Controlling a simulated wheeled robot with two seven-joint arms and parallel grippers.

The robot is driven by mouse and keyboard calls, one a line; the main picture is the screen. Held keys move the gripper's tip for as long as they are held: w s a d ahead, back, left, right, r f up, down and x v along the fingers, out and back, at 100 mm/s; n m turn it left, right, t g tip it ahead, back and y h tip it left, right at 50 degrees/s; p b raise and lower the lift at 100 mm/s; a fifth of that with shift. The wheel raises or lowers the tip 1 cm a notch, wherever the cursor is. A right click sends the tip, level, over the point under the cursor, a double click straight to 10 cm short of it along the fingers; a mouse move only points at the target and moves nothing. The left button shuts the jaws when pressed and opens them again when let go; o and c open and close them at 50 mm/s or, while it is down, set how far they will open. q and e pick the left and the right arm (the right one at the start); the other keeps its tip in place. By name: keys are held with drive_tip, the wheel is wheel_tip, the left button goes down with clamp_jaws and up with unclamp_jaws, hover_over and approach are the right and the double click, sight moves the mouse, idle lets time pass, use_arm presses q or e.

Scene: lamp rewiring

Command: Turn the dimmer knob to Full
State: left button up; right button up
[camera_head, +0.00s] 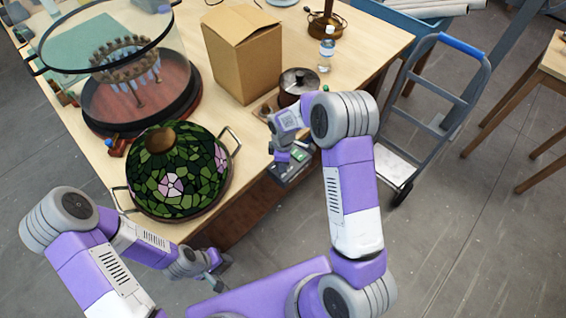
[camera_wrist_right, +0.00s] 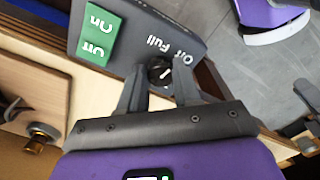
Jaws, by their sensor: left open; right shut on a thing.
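The dimmer box (camera_wrist_right: 150,30) fills the top of the right wrist view, with a small black dimmer knob (camera_wrist_right: 160,70) at its edge. White "Off" and "Full" lettering stands beside the knob, and a white mark shows on the knob; which label it points to I cannot tell. My right gripper (camera_wrist_right: 158,90) is shut on the knob, one finger on each side. In the head view the dark box (camera_head: 290,170) is at the table's front edge, partly hidden by my right gripper (camera_head: 290,158). My left gripper (camera_head: 220,271) is open and empty, in front of the table.
A green rocker switch (camera_wrist_right: 98,32) marked On and Off sits on the same box. A stained-glass lampshade (camera_head: 180,178) on a tray stands to the left on the table.

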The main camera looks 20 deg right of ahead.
drive_tip(key=m+b, duration=0.1)
drive_tip(key=m, duration=0.5)
drive_tip(key=shift+a, duration=0.1)
drive_tip(key=m, duration=0.5)
drive_tip(key=shift+a+m, duration=0.1)
drive_tip(key=shift+m, duration=0.3)
drive_tip(key=m, duration=0.5)
drive_tip(key=shift+m, duration=0.3)
drive_tip(key=m+p, duration=0.1)
drive_tip(key=m, duration=0.4)
drive_tip(key=shift+a+r+p, duration=0.1)
drive_tip(key=shift+p, duration=0.3)
drive_tip(key=m+p, duration=0.1)
drive_tip(key=m, duration=0.4)
drive_tip(key=shift+w+p, duration=0.1)
drive_tip(key=shift+p, duration=0.3)
drive_tip(key=m+p, duration=0.2)
drive_tip(key=m, duration=0.2)
drive_tip(key=m+p, duration=0.2)
drive_tip(key=m, duration=0.3)
drive_tip(key=shift+w, duration=0.1)
drive_tip(key=m+p, duration=0.1)
drive_tip(key=m, duration=0.3)
drive_tip(key=shift+w+p, duration=0.1)
drive_tip(key=shift+p, duration=0.2)
drive_tip(key=shift+m, duration=0.3)
